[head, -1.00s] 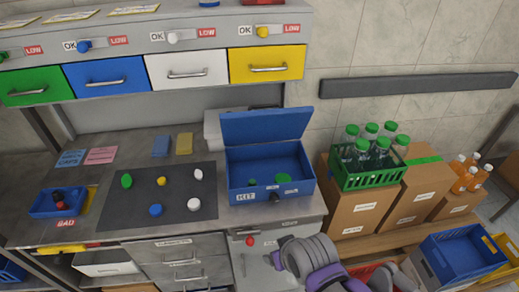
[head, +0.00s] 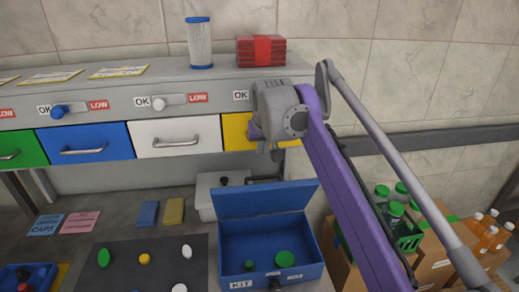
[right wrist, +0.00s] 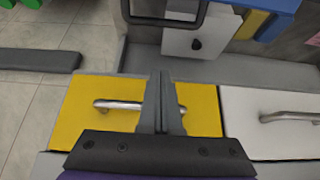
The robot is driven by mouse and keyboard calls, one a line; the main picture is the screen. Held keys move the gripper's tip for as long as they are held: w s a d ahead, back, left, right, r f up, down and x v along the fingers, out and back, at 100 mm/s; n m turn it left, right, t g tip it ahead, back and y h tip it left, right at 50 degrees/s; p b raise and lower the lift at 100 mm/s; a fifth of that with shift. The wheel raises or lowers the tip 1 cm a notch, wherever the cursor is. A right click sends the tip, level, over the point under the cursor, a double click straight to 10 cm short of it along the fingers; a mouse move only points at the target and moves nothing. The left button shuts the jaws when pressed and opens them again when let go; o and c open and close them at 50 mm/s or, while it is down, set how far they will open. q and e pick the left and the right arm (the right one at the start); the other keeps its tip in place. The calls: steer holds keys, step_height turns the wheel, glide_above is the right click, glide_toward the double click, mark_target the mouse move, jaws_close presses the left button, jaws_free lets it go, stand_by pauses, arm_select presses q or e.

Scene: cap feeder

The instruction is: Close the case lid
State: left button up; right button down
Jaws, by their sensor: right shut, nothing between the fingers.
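The blue case (head: 306,272) stands on the worktop with its lid (head: 265,199) raised, leaning slightly back. Green caps (head: 285,258) lie inside it. A dark latch shows at its front. My right gripper (head: 276,154) is shut and empty, above and behind the raised lid, in front of the yellow drawer (head: 236,133). In the right wrist view its shut fingers (right wrist: 160,80) overlap the yellow drawer (right wrist: 205,110) and its handle. I cannot tell whether they touch it. The case is not clearly seen there. My left gripper is not in view.
A white box (head: 206,205) with a dark knob stands behind the case, beside yellow (head: 174,210) and blue blocks. A dark mat (head: 140,270) with caps lies left. Green-capped bottles in a green crate (head: 408,240) stand right. The drawer row overhangs the worktop.

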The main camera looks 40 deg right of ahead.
mark_target(263, 194)
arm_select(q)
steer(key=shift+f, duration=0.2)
arm_select(e)
step_height(263, 194, down, 7)
steer(key=shift+r, duration=0.2)
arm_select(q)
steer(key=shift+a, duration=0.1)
arm_select(e)
steer(key=shift+s, duration=0.2)
